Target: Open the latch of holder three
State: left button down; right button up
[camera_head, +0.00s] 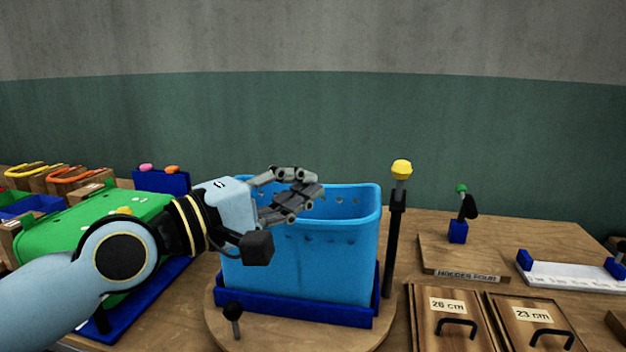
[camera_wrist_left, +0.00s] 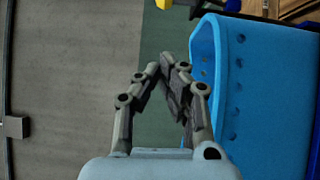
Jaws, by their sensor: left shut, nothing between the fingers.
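A blue bin (camera_head: 330,256) sits in a dark blue frame (camera_head: 300,309) on a round wooden base (camera_head: 257,338). A black post (camera_head: 394,248) with a yellow knob (camera_head: 401,168) stands at its right side. No label for holder three is readable, so I cannot tell which part is its latch. My left gripper (camera_head: 312,192) is shut and empty by the bin's upper left rim, overlapping it in the head view. In the left wrist view, the gripper (camera_wrist_left: 172,80) shows closed fingers beside the bin (camera_wrist_left: 262,95). My right gripper is not in view.
A board labelled holder four (camera_head: 430,255) carries a green-topped lever (camera_head: 462,203). Wooden boxes marked 26 cm (camera_head: 447,306) and 23 cm (camera_head: 531,314) stand at front right. A black-knobbed stick (camera_head: 232,312) stands in front.

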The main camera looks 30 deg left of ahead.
aim_at(400, 180)
pick_arm(q)
jog(key=w+d+f, duration=0.1)
jog(key=w+d, duration=0.5)
jog(key=w, duration=0.4)
jog(key=shift+d+f+m+g, duration=0.25)
jog(key=shift+d+m+g, duration=0.05)
jog(key=shift+d+g, duration=0.1)
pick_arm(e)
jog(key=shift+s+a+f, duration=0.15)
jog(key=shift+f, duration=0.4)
pick_arm(q)
jog(key=shift+s, duration=0.1)
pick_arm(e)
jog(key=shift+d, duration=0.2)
